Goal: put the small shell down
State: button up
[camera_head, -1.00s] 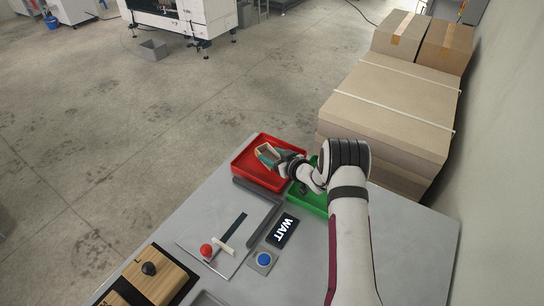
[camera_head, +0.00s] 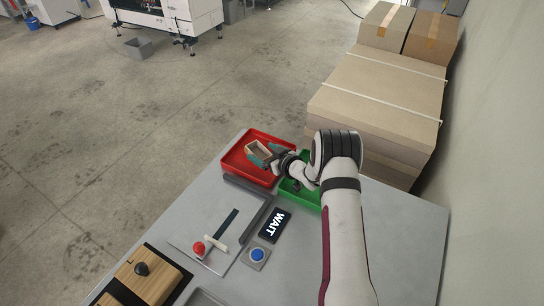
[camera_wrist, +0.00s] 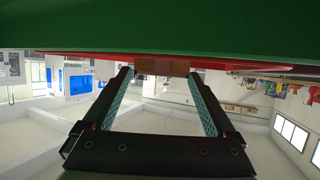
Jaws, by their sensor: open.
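The small shell (camera_head: 257,148) is an open brown box in the red tray (camera_head: 237,165), its open side up. It also shows as a brown strip (camera_wrist: 162,67) between the fingertips in the wrist view. My gripper (camera_head: 267,156) is open, with its teal-padded fingers at the near side of the shell.
A green tray (camera_head: 305,198) sits right of the red one, partly hidden by my arm. A dark bar (camera_head: 258,220), a WAIT display (camera_head: 275,225), a blue button (camera_head: 258,255) and a red-knobbed lever (camera_head: 198,248) are nearer. Bare grey table (camera_head: 205,205) lies left.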

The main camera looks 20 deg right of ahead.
jog(key=v, duration=1.1)
jog(key=s+d+r+m+g+h, duration=0.2)
jog(key=s+r+m+g+h, duration=0.2)
jog(key=s+r+m+h, duration=0.5)
jog(key=s+a+r+g+y, duration=0.2)
jog(key=s+a+g, duration=0.1)
jog(key=s, duration=0.6)
jog(key=s+a+r+g+y, duration=0.2)
jog(key=s+a, duration=0.4)
jog(key=s, duration=0.4)
jog(key=s+a+r+m+g+y, duration=0.1)
jog(key=s+a, duration=0.4)
jog(key=s, duration=0.5)
jog(key=r+g, duration=0.1)
jog(key=g, duration=0.1)
jog(key=shift+s+a+g+y, duration=0.15)
jog(key=shift+a+g+y, duration=0.15)
jog(key=shift+y, duration=0.1)
jog(key=shift+r, duration=0.15)
